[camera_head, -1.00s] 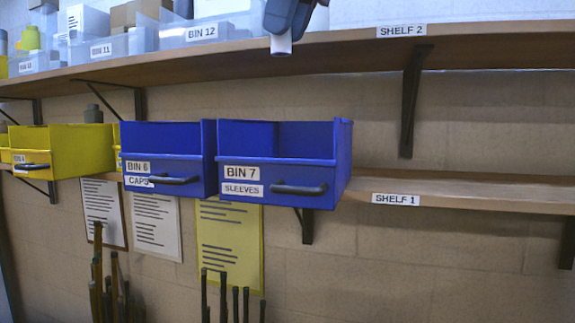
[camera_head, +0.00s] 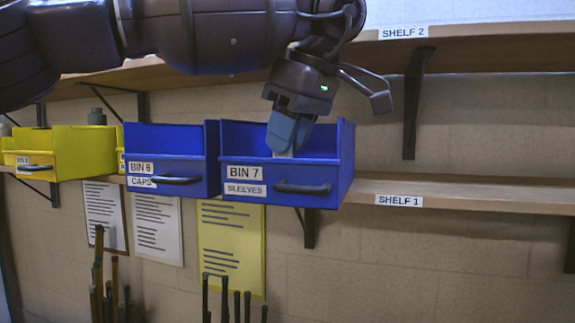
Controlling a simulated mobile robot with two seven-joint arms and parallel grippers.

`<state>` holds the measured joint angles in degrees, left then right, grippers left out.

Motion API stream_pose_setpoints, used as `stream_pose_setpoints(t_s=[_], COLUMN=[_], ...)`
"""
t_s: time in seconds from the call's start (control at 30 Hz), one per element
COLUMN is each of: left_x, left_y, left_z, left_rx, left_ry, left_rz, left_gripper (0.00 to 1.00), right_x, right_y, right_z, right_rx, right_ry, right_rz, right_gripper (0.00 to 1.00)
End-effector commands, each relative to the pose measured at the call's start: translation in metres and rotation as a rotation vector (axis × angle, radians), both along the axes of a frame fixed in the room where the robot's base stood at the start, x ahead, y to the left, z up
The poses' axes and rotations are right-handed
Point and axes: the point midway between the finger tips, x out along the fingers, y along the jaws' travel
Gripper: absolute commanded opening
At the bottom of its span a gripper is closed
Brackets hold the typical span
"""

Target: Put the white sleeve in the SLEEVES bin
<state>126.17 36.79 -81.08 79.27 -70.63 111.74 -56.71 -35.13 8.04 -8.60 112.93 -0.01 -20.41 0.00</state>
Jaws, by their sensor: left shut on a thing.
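My left gripper (camera_head: 290,135) points down into the open top of the blue bin labelled BIN 7 SLEEVES (camera_head: 325,172). Its blue-grey fingers are shut on the white sleeve (camera_head: 284,154). Only a small pale piece of the sleeve shows below the fingertips, just above or behind the bin's front wall. The rest of the sleeve is hidden by the fingers and the wall. I cannot tell whether it touches the bin floor. My right gripper is not in view.
The blue BIN 6 CAPS (camera_head: 170,160) stands directly left of the SLEEVES bin, with yellow bins (camera_head: 80,150) further left. SHELF 2 (camera_head: 490,52) runs above, behind my left arm. SHELF 1 (camera_head: 490,193) is clear on the right.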

Motion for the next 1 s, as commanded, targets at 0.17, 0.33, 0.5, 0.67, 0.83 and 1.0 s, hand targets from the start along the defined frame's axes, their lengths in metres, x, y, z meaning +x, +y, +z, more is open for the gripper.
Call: stream_pose_setpoints(t_s=[0.17, 0.33, 0.5, 0.67, 0.83, 1.0], left_x=[0.000, 0.000, 0.000, 0.000, 0.000, 0.000], left_y=[0.001, 0.001, 0.000, 0.000, 0.000, 0.000], left_z=[-0.015, -0.035, -0.039, -0.039, -0.040, -0.040], left_rx=[0.003, 0.001, -0.001, 0.000, 0.000, 0.000], left_ry=[0.003, 0.002, 0.001, 0.001, 0.001, 0.001], left_rz=[0.000, 0.000, 0.001, 0.000, 0.000, 0.000], left_gripper=[0.00, 0.00, 0.00, 0.00, 0.35, 0.35], right_x=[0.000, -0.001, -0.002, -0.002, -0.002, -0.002], right_y=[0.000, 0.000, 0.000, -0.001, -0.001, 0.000], right_z=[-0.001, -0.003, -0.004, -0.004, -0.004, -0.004], right_rx=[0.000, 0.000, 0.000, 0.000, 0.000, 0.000], right_ry=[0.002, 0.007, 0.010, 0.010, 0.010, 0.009], right_rz=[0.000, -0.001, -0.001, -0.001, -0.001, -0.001], right_gripper=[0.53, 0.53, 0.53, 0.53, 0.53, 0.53])
